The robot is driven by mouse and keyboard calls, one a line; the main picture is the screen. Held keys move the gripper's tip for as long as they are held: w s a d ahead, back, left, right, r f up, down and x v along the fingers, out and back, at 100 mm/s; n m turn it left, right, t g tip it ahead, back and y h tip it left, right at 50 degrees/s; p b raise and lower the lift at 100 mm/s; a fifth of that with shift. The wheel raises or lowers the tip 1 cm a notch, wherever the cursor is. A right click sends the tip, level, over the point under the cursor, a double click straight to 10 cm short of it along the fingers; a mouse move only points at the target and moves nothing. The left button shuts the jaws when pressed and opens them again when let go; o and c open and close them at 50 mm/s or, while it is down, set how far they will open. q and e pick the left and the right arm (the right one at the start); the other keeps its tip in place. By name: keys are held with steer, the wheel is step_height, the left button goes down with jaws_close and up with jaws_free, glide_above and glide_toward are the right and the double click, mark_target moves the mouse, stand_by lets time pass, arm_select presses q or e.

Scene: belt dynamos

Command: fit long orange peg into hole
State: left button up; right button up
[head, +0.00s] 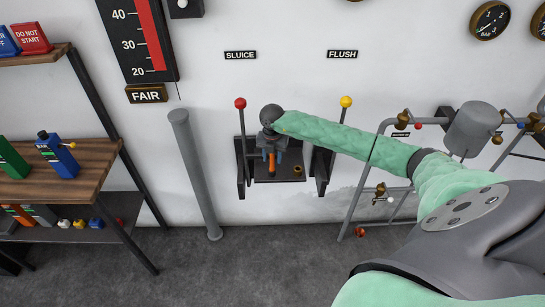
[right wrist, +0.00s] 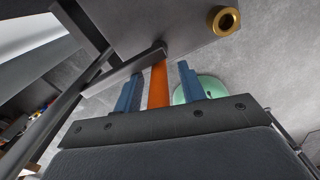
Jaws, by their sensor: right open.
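The long orange peg (head: 271,163) is at the dark panel (head: 286,179) on the wall, between two levers. My right gripper (head: 271,154) is over it, with the peg between its blue fingers. In the right wrist view the peg (right wrist: 158,86) stands between the fingers of the open gripper (right wrist: 157,72), with gaps on both sides. The peg's far end meets a dark edge of the panel, and how it sits there is hidden. A brass-ringed hole (head: 297,168) is in the panel to the right of the peg; it also shows in the wrist view (right wrist: 224,20). My left gripper is out of view.
A red-knobbed lever (head: 241,130) and a yellow-knobbed lever (head: 340,130) flank the panel. A grey pipe (head: 194,175) stands to the left. A wooden shelf (head: 95,165) holds green and blue devices. Pipes and a grey tank (head: 472,128) are at the right.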

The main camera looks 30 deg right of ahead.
steer(key=shift+w+r, duration=0.1)
steer(key=shift+r, duration=0.05)
steer(key=shift+r, duration=0.3)
step_height(320, 180, up, 6)
steer(key=b, duration=0.2)
steer(key=shift+f+b, duration=0.1)
steer(key=shift+b, duration=0.3)
steer(key=shift+r, duration=0.6)
